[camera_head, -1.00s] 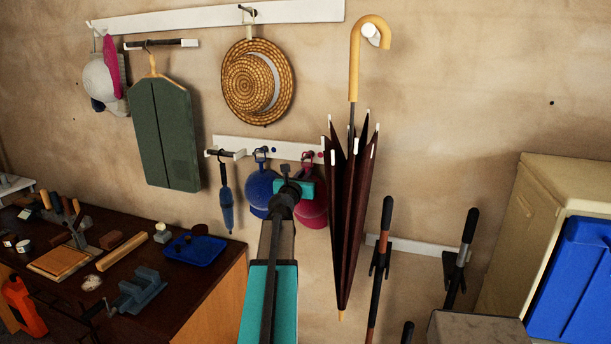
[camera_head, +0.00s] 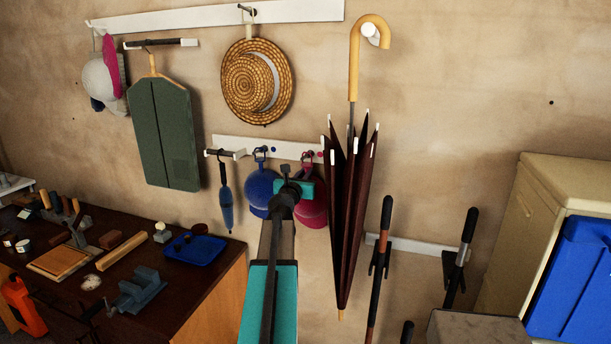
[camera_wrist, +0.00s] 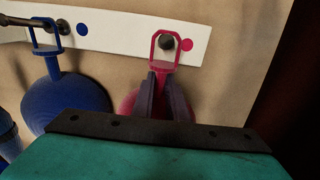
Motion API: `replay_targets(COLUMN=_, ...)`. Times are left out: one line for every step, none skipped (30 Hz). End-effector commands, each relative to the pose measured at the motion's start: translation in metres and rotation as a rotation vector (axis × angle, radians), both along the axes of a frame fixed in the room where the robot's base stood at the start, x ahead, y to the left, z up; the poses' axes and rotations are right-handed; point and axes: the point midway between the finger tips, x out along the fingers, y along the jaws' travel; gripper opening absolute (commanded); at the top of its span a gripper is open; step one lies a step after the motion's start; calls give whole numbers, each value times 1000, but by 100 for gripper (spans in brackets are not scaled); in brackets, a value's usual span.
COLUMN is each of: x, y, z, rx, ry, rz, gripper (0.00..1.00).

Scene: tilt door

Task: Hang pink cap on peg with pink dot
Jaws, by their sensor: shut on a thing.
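The pink cap (camera_wrist: 127,103) is in front of the wall rail, its loop (camera_wrist: 153,49) upright at the top. It also shows in the head view (camera_head: 313,212), partly behind my arm. My gripper (camera_wrist: 160,88) is shut on the strap below the loop, and its fingers hide much of the cap. The dark peg (camera_wrist: 167,43) shows inside the loop opening, left of the pink dot (camera_wrist: 187,45). The loop's top bar lies above the peg. I cannot tell for sure how far the loop is over the peg, or whether the strap bears on it.
A blue cap (camera_wrist: 65,106) hangs by its loop on the peg to the left, beside a blue dot (camera_wrist: 82,29). A folded dark red umbrella (camera_head: 350,200) hangs close on the right. A small blue umbrella (camera_head: 226,205) hangs further left. A cluttered workbench (camera_head: 190,300) stands below left.

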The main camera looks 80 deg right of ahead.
Motion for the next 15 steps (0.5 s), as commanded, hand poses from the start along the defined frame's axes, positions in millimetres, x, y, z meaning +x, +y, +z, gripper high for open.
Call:
replay_targets(x=0, y=0, z=0, rx=0, ry=0, rz=0, gripper=0)
replay_targets(x=0, y=0, z=0, rx=0, ry=0, rz=0, gripper=0)
replay_targets(x=0, y=0, z=0, rx=0, ry=0, rz=0, gripper=0)
replay_targets(x=0, y=0, z=0, rx=0, ry=0, rz=0, gripper=0)
replay_targets(x=0, y=0, z=0, rx=0, ry=0, rz=0, gripper=0)
replay_targets(x=0, y=0, z=-1, rx=0, ry=0, rz=0, gripper=0)
replay_targets(x=0, y=0, z=-1, rx=0, ry=0, rz=0, gripper=0)
replay_targets(x=0, y=0, z=-1, rx=0, ry=0, rz=0, gripper=0)
replay_targets(x=0, y=0, z=-2, rx=0, ry=0, rz=0, gripper=0)
replay_targets(x=0, y=0, z=-2, rx=0, ry=0, rz=0, gripper=0)
replay_targets(x=0, y=0, z=-2, rx=0, ry=0, rz=0, gripper=0)
replay_targets(x=0, y=0, z=-3, rx=0, ry=0, rz=0, gripper=0)
replay_targets(x=0, y=0, z=-3, rx=0, ry=1, rz=0, gripper=0)
replay_targets(x=0, y=0, z=-3, rx=0, ry=1, rz=0, gripper=0)
replay_targets(x=0, y=0, z=-3, rx=0, ry=1, rz=0, gripper=18)
